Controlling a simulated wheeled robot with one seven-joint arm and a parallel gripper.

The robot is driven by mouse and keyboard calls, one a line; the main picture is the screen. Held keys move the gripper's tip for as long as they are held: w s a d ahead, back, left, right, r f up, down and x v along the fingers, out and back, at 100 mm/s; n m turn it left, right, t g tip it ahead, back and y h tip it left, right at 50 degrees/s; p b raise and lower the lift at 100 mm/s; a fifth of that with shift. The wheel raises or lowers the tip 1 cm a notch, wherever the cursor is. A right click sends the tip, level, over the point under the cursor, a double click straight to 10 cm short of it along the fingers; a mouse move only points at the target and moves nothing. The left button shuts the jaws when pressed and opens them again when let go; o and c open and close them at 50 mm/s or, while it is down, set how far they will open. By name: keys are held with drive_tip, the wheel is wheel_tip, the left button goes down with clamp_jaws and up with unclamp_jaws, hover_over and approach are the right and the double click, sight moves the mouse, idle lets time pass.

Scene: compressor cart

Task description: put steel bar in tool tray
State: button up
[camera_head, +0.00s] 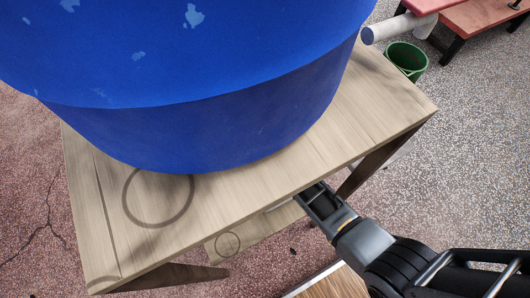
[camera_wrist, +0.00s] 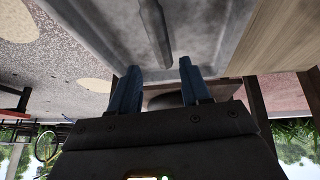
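In the wrist view, a dark grey bar (camera_wrist: 155,32), which looks like the steel bar, lies lengthwise on a grey, raised-edged surface (camera_wrist: 205,32) that looks like the tool tray. The bar's far end runs out of the picture. My gripper (camera_wrist: 161,72) is open, with its two dark blue fingers apart and nothing between them. The bar's near end is just beyond the fingertips. In the head view, my gripper (camera_head: 316,196) is at the table's front edge, its fingertips partly hidden there. I cannot make out the bar or the tray in that view.
A big blue tank (camera_head: 200,80) stands on the wooden table (camera_head: 345,125) and fills much of the head view. A lower wooden board (camera_head: 250,236) shows beneath the table's front edge. A green bucket (camera_head: 408,58) stands behind the table. The ground at right is open.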

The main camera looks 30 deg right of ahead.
drive_tip(key=shift+r, duration=0.25)
drive_tip(key=p+v, duration=0.4)
drive_tip(key=v, duration=0.8)
drive_tip(key=shift+s+d+f, duration=0.1)
drive_tip(key=s+d+r+n+t+y, duration=0.1)
drive_tip(key=s+d+r+t, duration=0.2)
drive_tip(key=s, duration=0.6)
drive_tip(key=s+d+r+t, duration=0.15)
drive_tip(key=s+r, duration=0.25)
drive_tip(key=s, duration=0.4)
drive_tip(key=s+r+t, duration=0.1)
drive_tip(key=s+r, duration=0.3)
drive_tip(key=r, duration=0.4)
drive_tip(key=s+a+r+t, duration=0.1)
drive_tip(key=s+r+t, duration=0.1)
drive_tip(key=s+r, duration=0.3)
drive_tip(key=s+r+t, duration=0.2)
drive_tip(key=s+r, duration=0.2)
drive_tip(key=r, duration=0.7)
drive_tip(key=shift+s+a+r+m, duration=0.25)
drive_tip(key=shift+s+r+m, duration=0.05)
drive_tip(key=shift+r, duration=0.05)
